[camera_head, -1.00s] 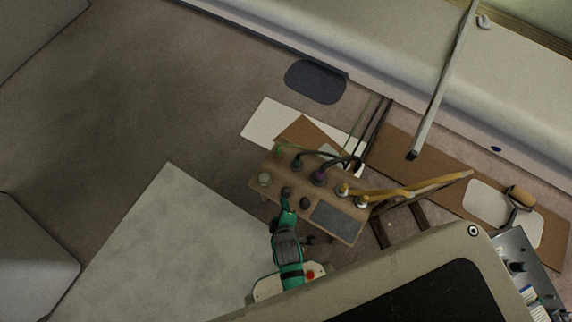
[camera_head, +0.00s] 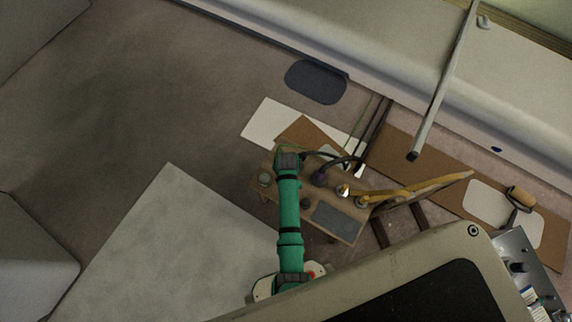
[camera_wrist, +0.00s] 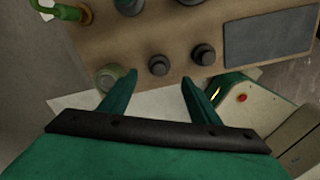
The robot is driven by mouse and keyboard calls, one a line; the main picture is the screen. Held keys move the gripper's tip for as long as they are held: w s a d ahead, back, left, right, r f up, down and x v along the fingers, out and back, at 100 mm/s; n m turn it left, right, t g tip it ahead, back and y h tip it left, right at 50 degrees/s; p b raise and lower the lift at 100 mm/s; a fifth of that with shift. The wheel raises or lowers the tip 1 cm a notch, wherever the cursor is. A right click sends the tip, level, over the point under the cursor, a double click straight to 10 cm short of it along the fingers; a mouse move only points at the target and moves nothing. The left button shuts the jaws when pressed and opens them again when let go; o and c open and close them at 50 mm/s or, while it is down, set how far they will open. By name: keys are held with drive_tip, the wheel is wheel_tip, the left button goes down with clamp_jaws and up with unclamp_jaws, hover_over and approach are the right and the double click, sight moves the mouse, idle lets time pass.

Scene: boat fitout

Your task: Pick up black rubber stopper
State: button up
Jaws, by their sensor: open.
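Two dark, round, stopper-like pieces stand on the wooden board in the wrist view. One dark stopper (camera_wrist: 159,65) is just beyond and between my fingertips; the other dark stopper (camera_wrist: 203,54) is a little to the right. I cannot tell which is the black rubber one. My gripper (camera_wrist: 160,78) is open, with nothing held between its two green fingers. In the head view one dark stopper (camera_head: 305,203) shows right of my arm; the other is hidden behind the arm.
The wooden board (camera_head: 335,234) also holds a greenish jar (camera_wrist: 110,77), a grey pad (camera_wrist: 268,45), a green hose fitting (camera_wrist: 62,10) and several hose ends.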

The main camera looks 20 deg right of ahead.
drive_tip(key=shift+a+f, duration=0.1)
drive_tip(key=shift+f, duration=4.25)
drive_tip(key=shift+c, duration=0.4)
drive_tip(key=c, duration=1)
